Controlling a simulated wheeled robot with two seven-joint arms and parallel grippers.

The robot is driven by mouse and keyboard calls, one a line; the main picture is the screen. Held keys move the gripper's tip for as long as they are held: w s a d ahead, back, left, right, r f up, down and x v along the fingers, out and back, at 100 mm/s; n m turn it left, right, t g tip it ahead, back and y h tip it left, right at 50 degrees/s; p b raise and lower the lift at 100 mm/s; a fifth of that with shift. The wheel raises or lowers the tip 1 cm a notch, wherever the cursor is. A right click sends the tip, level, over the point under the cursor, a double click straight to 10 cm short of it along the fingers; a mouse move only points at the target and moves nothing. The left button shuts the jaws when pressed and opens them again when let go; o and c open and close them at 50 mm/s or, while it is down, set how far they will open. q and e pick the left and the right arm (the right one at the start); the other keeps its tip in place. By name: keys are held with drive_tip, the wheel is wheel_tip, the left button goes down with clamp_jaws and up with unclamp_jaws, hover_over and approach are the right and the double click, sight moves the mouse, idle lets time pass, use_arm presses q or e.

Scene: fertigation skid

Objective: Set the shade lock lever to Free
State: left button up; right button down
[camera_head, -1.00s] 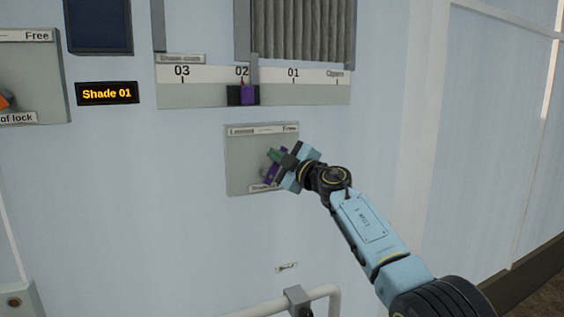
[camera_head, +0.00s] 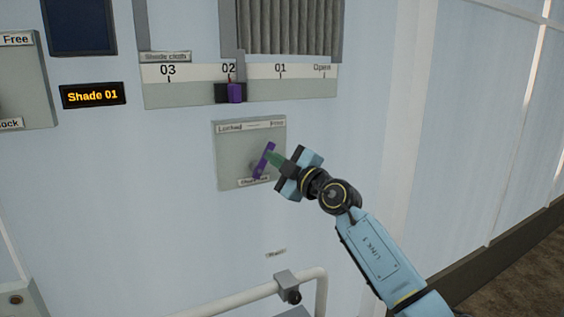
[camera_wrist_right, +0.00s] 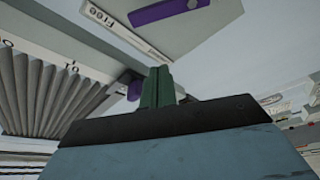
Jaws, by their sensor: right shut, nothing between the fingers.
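The shade lock plate (camera_head: 228,170) is on the wall, with "Locked" at its upper left and "Free" at its upper right. Its purple lever (camera_head: 264,161) is tilted, upper end leaning right toward the Free side. My right gripper (camera_head: 275,158) is shut and empty, its green fingertips just right of the lever; the head view does not show clearly whether they touch. In the right wrist view the lever (camera_wrist_right: 165,11) lies beyond the shut green fingers (camera_wrist_right: 158,86), with a visible gap, near the "Free" label (camera_wrist_right: 97,15). My left gripper is not in view.
Above is a shade cloth scale (camera_head: 200,94) with a purple-and-black pointer (camera_head: 235,93) at 02. A "Shade 01" sign (camera_head: 94,95) and another lock plate (camera_head: 25,90) are at left. A white pipe (camera_head: 250,302) runs below. The wall around the plate is mostly clear.

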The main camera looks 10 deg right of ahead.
drive_tip(key=shift+v, duration=1.15)
